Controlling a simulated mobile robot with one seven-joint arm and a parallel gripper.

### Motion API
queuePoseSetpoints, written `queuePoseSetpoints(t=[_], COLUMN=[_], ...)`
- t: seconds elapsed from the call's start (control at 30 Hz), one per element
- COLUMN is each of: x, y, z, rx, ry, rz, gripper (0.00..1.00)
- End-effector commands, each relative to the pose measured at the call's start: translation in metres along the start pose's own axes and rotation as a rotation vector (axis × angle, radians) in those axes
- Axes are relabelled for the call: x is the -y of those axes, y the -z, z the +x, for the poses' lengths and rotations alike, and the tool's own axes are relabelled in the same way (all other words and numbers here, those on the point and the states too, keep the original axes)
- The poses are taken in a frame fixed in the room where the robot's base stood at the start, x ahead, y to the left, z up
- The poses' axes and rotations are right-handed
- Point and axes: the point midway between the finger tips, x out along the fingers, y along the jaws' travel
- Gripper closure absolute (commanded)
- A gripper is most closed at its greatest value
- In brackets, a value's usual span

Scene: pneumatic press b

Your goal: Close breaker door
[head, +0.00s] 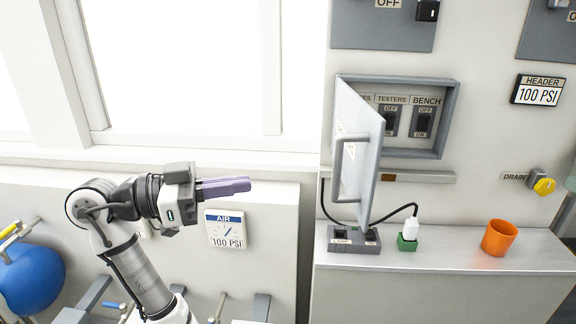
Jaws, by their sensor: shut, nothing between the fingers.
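The breaker door (355,150) is a light grey panel hinged at the left side of the breaker box (451,120). It stands open, swung out from the wall, with a grey bar handle (338,168) on its face. Inside the box, breaker switches (423,122) show beside labels reading TESTERS and BENCH; the left part is hidden by the door. My gripper (248,185) is shut and empty, with purple fingers pointing right. It is left of the door and apart from it, at about the height of the handle's lower end.
Below the door, a grey power strip (345,246), a white plug on a green block (408,241) and an orange cup (499,238) stand on a ledge (450,262). A black cable loops under the door. An air gauge sign (226,230) is below my gripper.

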Motion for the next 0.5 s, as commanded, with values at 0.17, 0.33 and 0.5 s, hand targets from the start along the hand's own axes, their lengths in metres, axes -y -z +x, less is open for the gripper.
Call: queuePoseSetpoints(t=[0.17, 0.33, 0.5], x=[-0.001, -0.001, -0.001], y=[0.002, 0.003, 0.003], z=[0.024, 0.06, 0.096], rx=[0.002, 0.001, 0.001], ry=[-0.006, -0.005, -0.004], rz=[-0.001, -0.001, -0.003], gripper=[1.0, 1.0, 1.0])
